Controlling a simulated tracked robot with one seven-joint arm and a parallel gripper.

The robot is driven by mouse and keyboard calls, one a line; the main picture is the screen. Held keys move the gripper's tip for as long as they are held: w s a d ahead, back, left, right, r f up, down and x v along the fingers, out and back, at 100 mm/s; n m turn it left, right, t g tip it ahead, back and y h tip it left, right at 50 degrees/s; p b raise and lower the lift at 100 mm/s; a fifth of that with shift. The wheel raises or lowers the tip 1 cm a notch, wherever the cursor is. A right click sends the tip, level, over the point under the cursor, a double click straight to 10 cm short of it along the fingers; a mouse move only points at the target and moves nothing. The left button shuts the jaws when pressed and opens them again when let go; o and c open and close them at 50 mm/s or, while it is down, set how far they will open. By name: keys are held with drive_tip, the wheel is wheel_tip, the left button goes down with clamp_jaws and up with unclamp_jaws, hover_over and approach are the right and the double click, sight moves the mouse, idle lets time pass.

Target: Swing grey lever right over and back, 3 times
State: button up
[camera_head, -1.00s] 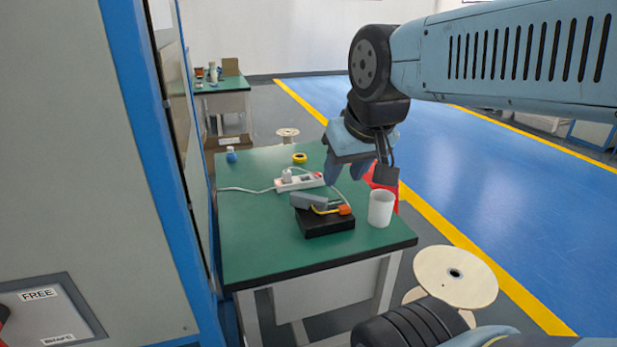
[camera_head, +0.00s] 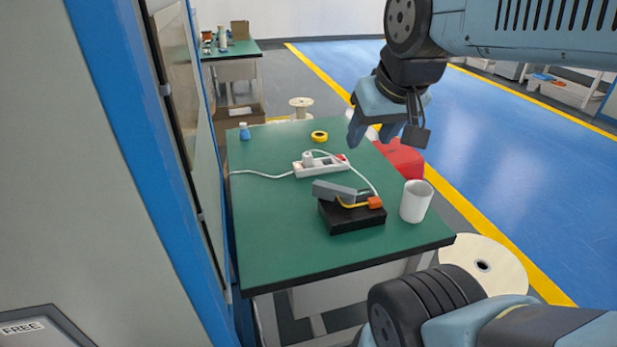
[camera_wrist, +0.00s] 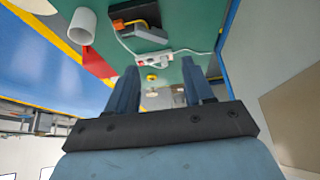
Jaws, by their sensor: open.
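The grey lever (camera_head: 334,191) lies across the top left of a black block (camera_head: 352,217) on the green table (camera_head: 280,235). It points left in the head view, with an orange piece (camera_head: 375,202) and a yellow part beside it. In the wrist view, which is turned upside down, the lever (camera_wrist: 152,34) and block show at the top. My gripper (camera_head: 370,130) is open and empty, above and behind the lever near the table's right edge. Its two fingers (camera_wrist: 160,75) are spread and touch nothing.
A white cup (camera_head: 416,201) stands right of the block, close to it. Behind the block lie a white power strip (camera_head: 320,166) with a cable and a yellow tape roll (camera_head: 319,136). A red object (camera_head: 402,158) is beyond the right edge. A blue-edged cabinet (camera_head: 140,130) rises at left.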

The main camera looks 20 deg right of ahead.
drive_tip(key=shift+o, duration=0.3)
drive_tip(key=shift+w, duration=0.3)
drive_tip(key=m+g, duration=0.6)
drive_tip(key=m, duration=2)
hover_over(318, 182)
wheel_tip(318, 182, down, 18)
drive_tip(key=f, duration=0.1)
wheel_tip(318, 182, down, 13)
drive_tip(key=shift+r, duration=0.15)
clamp_jaws()
